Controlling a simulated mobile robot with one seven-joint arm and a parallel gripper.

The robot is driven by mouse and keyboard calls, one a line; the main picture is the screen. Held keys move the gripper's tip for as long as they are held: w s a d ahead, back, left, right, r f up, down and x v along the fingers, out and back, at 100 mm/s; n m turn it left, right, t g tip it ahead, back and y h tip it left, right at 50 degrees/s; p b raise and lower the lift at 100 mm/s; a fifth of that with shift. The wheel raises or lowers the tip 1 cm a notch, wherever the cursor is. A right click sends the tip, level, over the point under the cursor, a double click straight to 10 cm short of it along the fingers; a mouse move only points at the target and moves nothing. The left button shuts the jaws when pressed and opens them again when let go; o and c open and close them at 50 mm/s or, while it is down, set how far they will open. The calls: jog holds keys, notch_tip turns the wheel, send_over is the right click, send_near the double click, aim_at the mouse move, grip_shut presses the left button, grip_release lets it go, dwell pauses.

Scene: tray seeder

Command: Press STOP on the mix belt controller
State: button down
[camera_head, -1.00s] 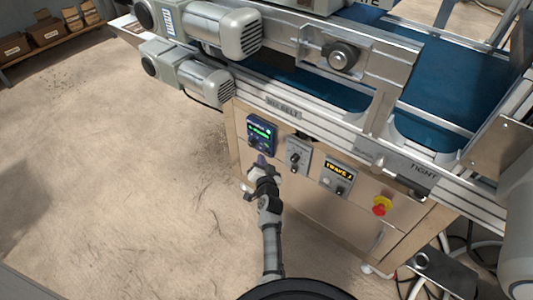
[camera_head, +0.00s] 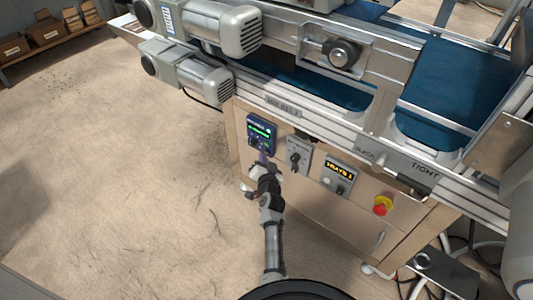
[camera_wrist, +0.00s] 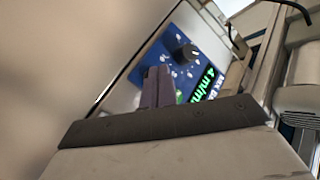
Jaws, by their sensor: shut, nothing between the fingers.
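The mix belt controller (camera_head: 261,134) is a blue panel with a lit green display, on the machine's front below the "MIX BELT" label (camera_head: 284,106). It also shows in the wrist view (camera_wrist: 176,56), tilted, with a dark knob (camera_wrist: 187,54) and green digits (camera_wrist: 207,80). My gripper (camera_head: 262,158) is shut and empty, its purple-grey fingertips at the panel's lower part. In the wrist view the shut fingers (camera_wrist: 158,86) overlap the panel and hide part of it, including some of the buttons. I cannot tell whether the fingertips touch it.
Right of the controller are a grey switch box (camera_head: 298,153), a "TRAYS 1" display box (camera_head: 338,177) and a red emergency button on yellow (camera_head: 382,205). Motors (camera_head: 190,75) jut out above left. The floor at left (camera_head: 110,190) is clear.

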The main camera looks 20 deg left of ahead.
jog(key=shift+w+d+b, duration=0.1)
jog(key=shift+w+b, duration=0.25)
dwell(0.4)
jog(key=shift+s, duration=0.15)
jog(key=shift+s+a+p, duration=0.25)
jog(key=shift+s+p, duration=0.25)
jog(key=shift+s, duration=0.1)
jog(key=s+p, duration=0.1)
jog(key=s+a+p, duration=0.1)
jog(key=s, duration=0.1)
jog(key=s+p, duration=0.1)
jog(key=shift+s+a+p, duration=0.35)
jog(key=shift+p, duration=0.05)
dwell(0.9)
